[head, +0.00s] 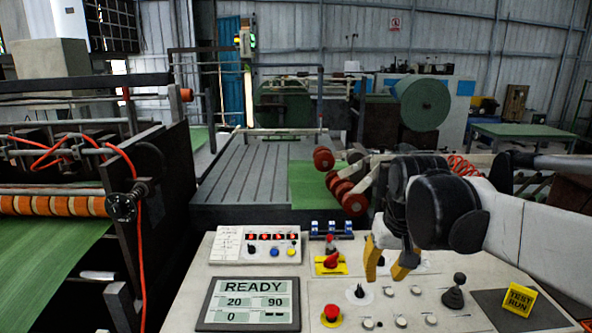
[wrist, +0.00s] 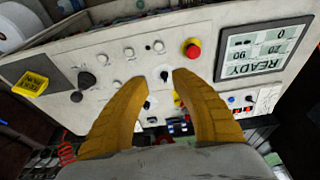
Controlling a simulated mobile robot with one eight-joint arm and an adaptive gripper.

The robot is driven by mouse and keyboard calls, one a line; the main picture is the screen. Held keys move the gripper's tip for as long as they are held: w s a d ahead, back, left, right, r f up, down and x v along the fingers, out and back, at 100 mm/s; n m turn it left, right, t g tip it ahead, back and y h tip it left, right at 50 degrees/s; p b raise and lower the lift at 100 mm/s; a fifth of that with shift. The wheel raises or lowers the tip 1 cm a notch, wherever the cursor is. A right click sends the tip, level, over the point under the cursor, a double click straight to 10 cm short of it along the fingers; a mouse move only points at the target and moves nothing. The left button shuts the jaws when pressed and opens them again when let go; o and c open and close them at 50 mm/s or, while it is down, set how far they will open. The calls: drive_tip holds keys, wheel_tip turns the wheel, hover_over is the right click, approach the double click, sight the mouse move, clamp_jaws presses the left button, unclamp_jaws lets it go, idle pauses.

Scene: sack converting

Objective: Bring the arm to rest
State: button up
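My gripper (head: 388,262) hangs over the right part of the pale control panel (head: 194,300), pointing down. Its two yellow fingers stand apart with nothing between them; in the wrist view the gripper (wrist: 160,77) is also open. A black selector knob (wrist: 164,75) shows beyond the gap between the fingertips, and the fingers look clear of it. My arm reaches in from the right of the head view.
The panel carries a READY display (head: 248,301), a red emergency button (head: 331,314), a red switch on yellow (head: 331,262), a black joystick (head: 454,292) and a yellow TEST RUN block (head: 520,299). Red rollers (head: 346,196) stand behind. A machine with green sheet (head: 50,255) is left.

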drive_tip(key=s+f+t, duration=0.2)
drive_tip(key=s+f, duration=0.1)
drive_tip(key=s, duration=0.4)
drive_tip(key=s+f+t, duration=0.1)
drive_tip(key=s+f, duration=0.2)
drive_tip(key=s, duration=0.5)
drive_tip(key=shift+s+t, duration=0.3)
drive_tip(key=shift+t, duration=0.1)
